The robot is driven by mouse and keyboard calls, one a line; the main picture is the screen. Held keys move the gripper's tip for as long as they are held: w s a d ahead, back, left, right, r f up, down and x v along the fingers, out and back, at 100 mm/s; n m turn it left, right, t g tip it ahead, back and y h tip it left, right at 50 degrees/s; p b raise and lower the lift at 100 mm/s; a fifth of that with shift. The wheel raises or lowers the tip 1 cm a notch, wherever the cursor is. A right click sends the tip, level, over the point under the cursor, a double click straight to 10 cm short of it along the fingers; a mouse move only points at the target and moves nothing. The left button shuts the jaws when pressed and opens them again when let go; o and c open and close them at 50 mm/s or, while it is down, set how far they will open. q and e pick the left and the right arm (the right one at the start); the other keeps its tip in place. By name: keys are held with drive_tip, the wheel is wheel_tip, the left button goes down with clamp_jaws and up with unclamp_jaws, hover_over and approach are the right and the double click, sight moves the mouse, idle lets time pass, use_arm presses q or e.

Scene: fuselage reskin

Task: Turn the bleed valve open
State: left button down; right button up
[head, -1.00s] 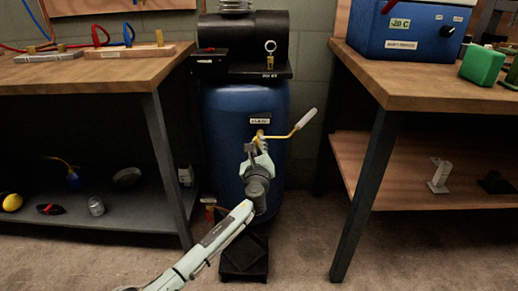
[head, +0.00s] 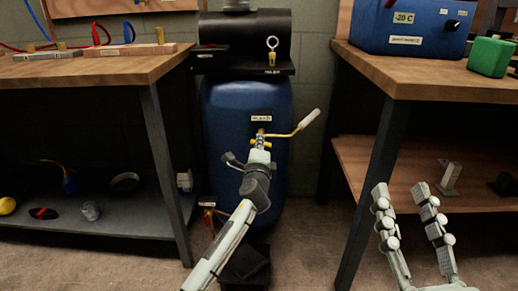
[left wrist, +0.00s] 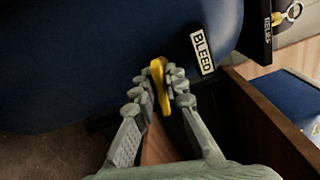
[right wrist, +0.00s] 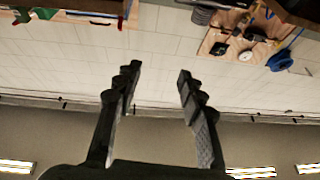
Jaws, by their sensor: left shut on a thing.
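The bleed valve (head: 262,131) is a yellow fitting on the front of the blue tank (head: 225,105), under a white label that reads BLEED in the left wrist view (left wrist: 202,53). Its yellow lever with a pale grip (head: 309,119) points up and to the right. My left gripper (head: 260,145) is at the valve. In the left wrist view its fingers are shut on a yellow part of the valve (left wrist: 158,78); the gripper hides some of the fitting. My right gripper (head: 401,188) is open and empty, low at the right, and its spread fingers also show in the right wrist view (right wrist: 155,72).
A wooden workbench (head: 110,68) stands left of the tank and another (head: 430,80) stands right, with a blue box (head: 410,28) and a green block (head: 490,57) on it. A black compressor (head: 245,35) sits on top. A dark pedal-like block (head: 245,265) lies on the floor.

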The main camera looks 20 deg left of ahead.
use_arm(q)
drive_tip(key=shift+f+n+b, duration=0.1)
drive_tip(key=shift+n+b, duration=0.45)
drive_tip(key=shift+n, duration=0.75)
use_arm(e)
drive_tip(key=shift+s+d+r+t+y, duration=0.1)
drive_tip(key=shift+s+d+r+t, duration=0.1)
drive_tip(key=shift+r+t, duration=0.25)
drive_tip(key=shift+s+d+r+t+y, duration=0.1)
drive_tip(key=shift+s+d+r+t, duration=0.15)
drive_tip(key=shift+r+t, duration=0.2)
drive_tip(key=shift+s+d+r+t+y, duration=0.1)
drive_tip(key=shift+s+d+r+t, duration=0.1)
drive_tip(key=shift+r+t, duration=0.25)
use_arm(q)
drive_tip(key=c, duration=1.6)
unclamp_jaws()
drive_tip(key=shift+c, duration=0.2)
use_arm(e)
drive_tip(key=shift+a, duration=0.1)
use_arm(q)
drive_tip(key=v, duration=1.2)
